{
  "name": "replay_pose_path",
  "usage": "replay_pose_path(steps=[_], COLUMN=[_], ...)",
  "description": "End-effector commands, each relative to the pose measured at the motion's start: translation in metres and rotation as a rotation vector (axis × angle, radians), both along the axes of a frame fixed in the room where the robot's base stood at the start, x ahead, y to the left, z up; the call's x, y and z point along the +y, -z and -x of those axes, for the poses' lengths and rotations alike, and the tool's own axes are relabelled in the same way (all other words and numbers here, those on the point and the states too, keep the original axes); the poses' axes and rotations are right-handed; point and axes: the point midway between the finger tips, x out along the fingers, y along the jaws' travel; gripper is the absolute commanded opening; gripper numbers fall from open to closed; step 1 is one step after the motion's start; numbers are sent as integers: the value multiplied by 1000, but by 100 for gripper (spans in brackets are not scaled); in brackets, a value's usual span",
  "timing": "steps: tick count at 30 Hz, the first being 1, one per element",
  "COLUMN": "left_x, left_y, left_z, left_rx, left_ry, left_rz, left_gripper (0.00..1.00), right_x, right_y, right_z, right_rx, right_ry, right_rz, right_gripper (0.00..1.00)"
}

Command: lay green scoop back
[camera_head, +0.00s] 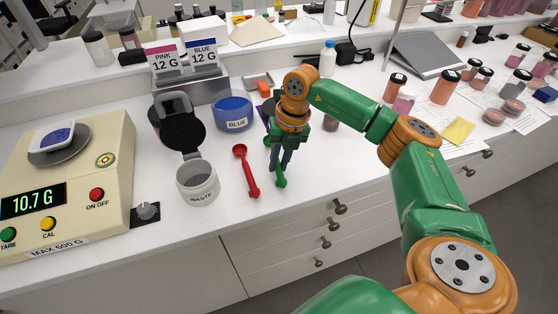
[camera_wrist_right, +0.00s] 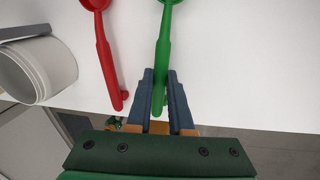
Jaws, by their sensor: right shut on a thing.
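The green scoop (camera_head: 280,182) is at the counter's front edge, to the right of the red scoop (camera_head: 246,172). In the head view my right gripper (camera_head: 281,165) points down over it and hides most of it; only the handle end shows clearly. In the right wrist view the green scoop (camera_wrist_right: 163,45) lies roughly parallel to the red scoop (camera_wrist_right: 105,55), bowl away from me. The fingers (camera_wrist_right: 160,80) are shut on its handle. Whether it touches the counter I cannot tell. My left gripper is not in view.
The grey WASTE cup (camera_head: 198,185) stands left of the red scoop, and the BLUE jar (camera_head: 232,112) behind. A scale reading 10.7 G (camera_head: 105,160) is at the left. A small dark jar (camera_head: 331,121) stands right of my gripper. The front counter to the right is mostly clear.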

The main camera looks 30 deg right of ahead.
Motion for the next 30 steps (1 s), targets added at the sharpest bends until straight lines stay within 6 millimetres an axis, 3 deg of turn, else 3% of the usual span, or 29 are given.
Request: replay_pose_path(steps=[14,15,19,26,30], left_x=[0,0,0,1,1], left_y=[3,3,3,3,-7], left_z=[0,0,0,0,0], left_rx=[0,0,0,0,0], left_ry=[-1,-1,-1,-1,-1], left_rz=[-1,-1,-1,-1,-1], left_gripper=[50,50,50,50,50], right_x=[0,0,0,0,0], right_y=[6,6,6,5,-5], right_z=[0,0,0,0,0], right_rx=[0,0,0,0,0], right_ry=[0,0,0,0,0], right_rz=[0,0,0,0,0], right_gripper=[0,22,54,54,54])
